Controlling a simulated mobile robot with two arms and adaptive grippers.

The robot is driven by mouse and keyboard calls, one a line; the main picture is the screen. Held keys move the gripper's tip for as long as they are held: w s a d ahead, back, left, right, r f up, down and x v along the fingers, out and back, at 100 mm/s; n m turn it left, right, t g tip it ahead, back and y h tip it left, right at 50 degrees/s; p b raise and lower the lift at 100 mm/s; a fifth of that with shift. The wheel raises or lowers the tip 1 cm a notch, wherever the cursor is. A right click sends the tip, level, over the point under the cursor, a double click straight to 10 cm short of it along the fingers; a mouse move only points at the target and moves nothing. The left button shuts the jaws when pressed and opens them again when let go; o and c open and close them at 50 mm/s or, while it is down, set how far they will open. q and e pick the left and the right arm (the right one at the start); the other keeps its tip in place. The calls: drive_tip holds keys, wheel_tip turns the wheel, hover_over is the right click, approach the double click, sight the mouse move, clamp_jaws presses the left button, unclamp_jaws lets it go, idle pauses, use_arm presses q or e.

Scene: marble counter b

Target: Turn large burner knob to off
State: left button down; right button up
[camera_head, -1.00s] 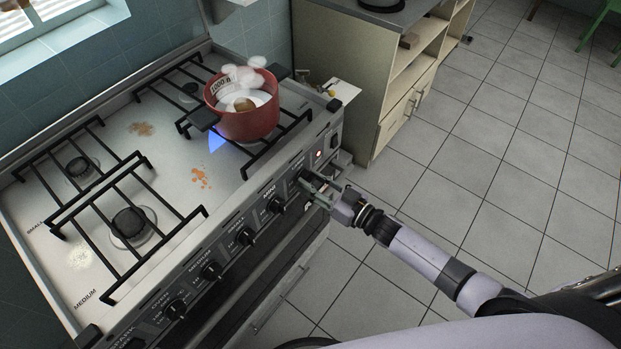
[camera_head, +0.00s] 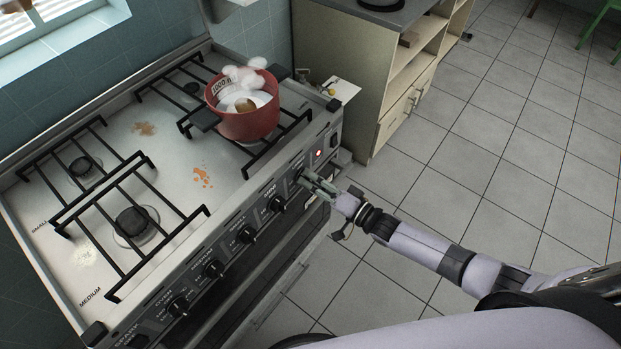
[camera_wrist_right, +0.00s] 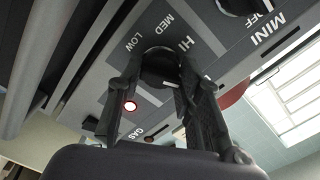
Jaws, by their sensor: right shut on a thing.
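The large burner knob (camera_wrist_right: 160,66) is the black knob near the right end of the stove's front panel. LOW, MED and HI print shows around it in the right wrist view. My right gripper (camera_head: 310,182) is shut on this knob, one finger on each side, and hides most of it in the head view. My left gripper is not in view.
The stove top (camera_head: 168,163) carries black grates. Several other black knobs, including the mini knob (camera_head: 277,204), line the panel to the left. A red light (camera_head: 319,152) glows at the right. Open tiled floor (camera_head: 480,150) lies beyond.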

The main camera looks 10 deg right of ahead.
drive_tip(key=shift+m, duration=0.3)
drive_tip(key=m, duration=0.4)
drive_tip(key=shift+b, duration=0.35)
drive_tip(key=o, duration=0.9)
drive_tip(key=n, duration=1.3)
